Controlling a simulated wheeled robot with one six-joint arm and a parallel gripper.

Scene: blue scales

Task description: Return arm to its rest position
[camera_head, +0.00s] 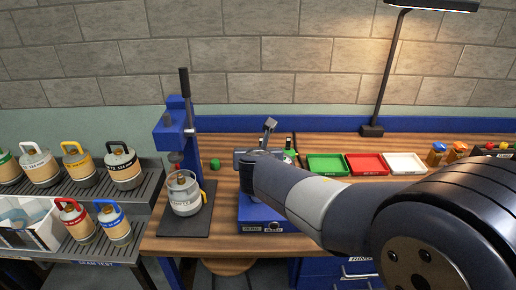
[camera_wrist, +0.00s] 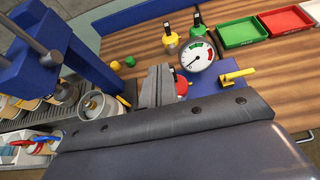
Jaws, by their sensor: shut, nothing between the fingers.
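My arm reaches in from the right in the head view and ends over the blue scale box (camera_head: 262,218) on the wooden bench. My gripper (camera_wrist: 158,84) shows in the wrist view as two grey fingers pressed together, with nothing between them. In the head view the arm's end largely hides the fingers. The canister is apart from my gripper and also shows in the wrist view (camera_wrist: 97,104).
A round dial gauge (camera_wrist: 197,57) lies beyond the fingers. Green (camera_head: 327,165), red (camera_head: 367,164) and white (camera_head: 405,163) trays sit at the back right. A lamp (camera_head: 371,130) stands behind them. Several canisters fill the left rack (camera_head: 105,200). Bench left of the trays holds small items.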

